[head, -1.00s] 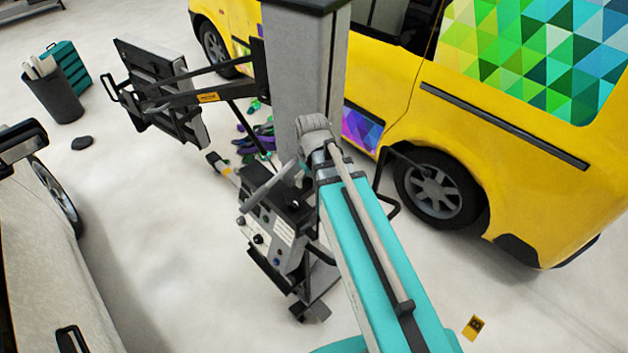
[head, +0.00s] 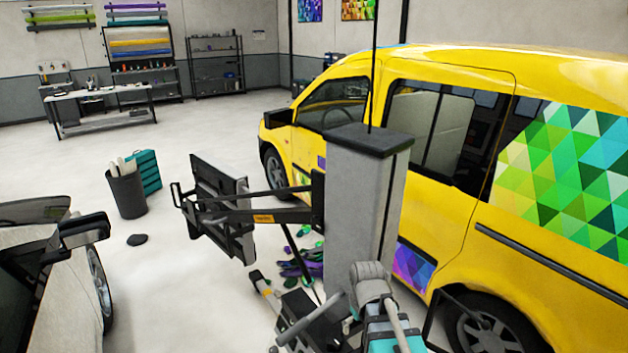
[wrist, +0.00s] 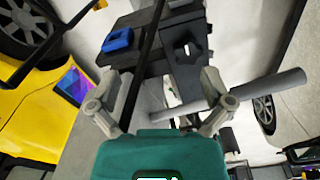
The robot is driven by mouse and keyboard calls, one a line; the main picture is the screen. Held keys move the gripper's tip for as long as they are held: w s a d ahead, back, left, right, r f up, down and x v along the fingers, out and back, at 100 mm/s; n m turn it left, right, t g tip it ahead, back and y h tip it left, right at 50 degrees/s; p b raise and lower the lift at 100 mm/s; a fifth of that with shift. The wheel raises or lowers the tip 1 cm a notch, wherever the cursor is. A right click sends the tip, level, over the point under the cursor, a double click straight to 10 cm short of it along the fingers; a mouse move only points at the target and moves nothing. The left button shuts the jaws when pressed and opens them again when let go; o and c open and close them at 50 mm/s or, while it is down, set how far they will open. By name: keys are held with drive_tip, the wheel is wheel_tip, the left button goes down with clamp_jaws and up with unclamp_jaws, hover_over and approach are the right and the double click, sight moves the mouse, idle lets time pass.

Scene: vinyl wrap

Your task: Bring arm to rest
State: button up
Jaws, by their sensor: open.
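In the wrist view my gripper (wrist: 162,85) is open, its two grey fingers spread to either side of its teal body. I see nothing held between them; my own dark and grey body parts show beyond. In the head view a teal and grey part of my arm (head: 385,325) shows at the bottom, right of centre, in front of my grey column. The gripper itself cannot be made out in the head view.
A yellow van (head: 440,220) with colourful triangle wrap stands close on the right. A second car (head: 50,270) is at the left. A dark bin (head: 126,195) and teal crate (head: 147,172) stand beyond. A workbench (head: 98,92) is at the back.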

drive_tip(key=s+d+f+m+b, duration=0.2)
drive_tip(key=s+f+m+b, duration=0.1)
drive_tip(key=f+b, duration=1.1)
drive_tip(key=shift+s+f+b, duration=0.35)
drive_tip(key=shift+s+f, duration=0.25)
drive_tip(key=shift+f, duration=0.25)
drive_tip(key=shift+a, duration=0.1)
